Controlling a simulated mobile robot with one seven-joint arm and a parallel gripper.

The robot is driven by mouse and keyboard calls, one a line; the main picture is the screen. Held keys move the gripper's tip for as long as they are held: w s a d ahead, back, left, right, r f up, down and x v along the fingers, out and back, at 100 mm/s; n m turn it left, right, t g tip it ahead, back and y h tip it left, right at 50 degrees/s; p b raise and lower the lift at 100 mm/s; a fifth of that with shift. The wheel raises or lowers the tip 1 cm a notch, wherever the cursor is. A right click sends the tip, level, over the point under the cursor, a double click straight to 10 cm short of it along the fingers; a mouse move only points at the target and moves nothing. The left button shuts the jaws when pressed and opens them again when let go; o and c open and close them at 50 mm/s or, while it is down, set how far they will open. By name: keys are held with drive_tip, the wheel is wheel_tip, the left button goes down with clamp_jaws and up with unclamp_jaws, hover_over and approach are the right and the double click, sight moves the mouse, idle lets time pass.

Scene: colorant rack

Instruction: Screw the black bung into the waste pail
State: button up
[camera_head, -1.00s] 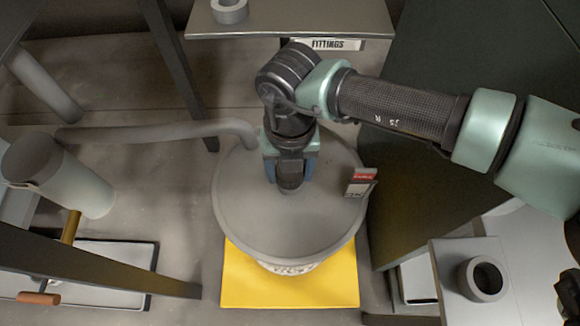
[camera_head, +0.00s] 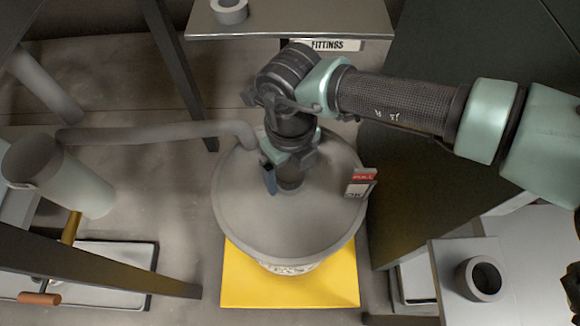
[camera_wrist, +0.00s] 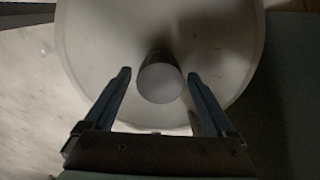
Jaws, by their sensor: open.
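The waste pail is a round grey pail with a wide lid (camera_head: 245,210); the lid also fills much of the wrist view (camera_wrist: 100,30). The black bung (camera_head: 291,180) is a short dark cylinder standing upright on the lid. In the wrist view the bung (camera_wrist: 160,82) shows a paler end face. My gripper (camera_head: 280,172) is over the lid, pointing down. In the wrist view its two fingers (camera_wrist: 158,76) are open on either side of the bung, with a gap on each side. The bung's lower end and its thread are hidden.
A red-and-white tag (camera_head: 361,183) stands at the lid's right edge. A grey hose (camera_head: 160,132) reaches the lid from the left. The pail stands on a yellow mat (camera_head: 240,285). A shelf marked FITTINGS (camera_head: 330,45) is behind; a table with a ring (camera_head: 482,279) is at right.

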drive_tip(key=n, duration=0.6)
drive_tip(key=shift+d+n, duration=0.1)
drive_tip(key=shift+n, duration=0.3)
drive_tip(key=shift+c, duration=0.2)
drive_tip(key=c, duration=1.3)
drive_tip(key=m, duration=0.6)
drive_tip(key=shift+f, duration=0.1)
drive_tip(key=m, duration=0.7)
drive_tip(key=shift+m+b, duration=0.3)
drive_tip(key=shift+m, duration=0.1)
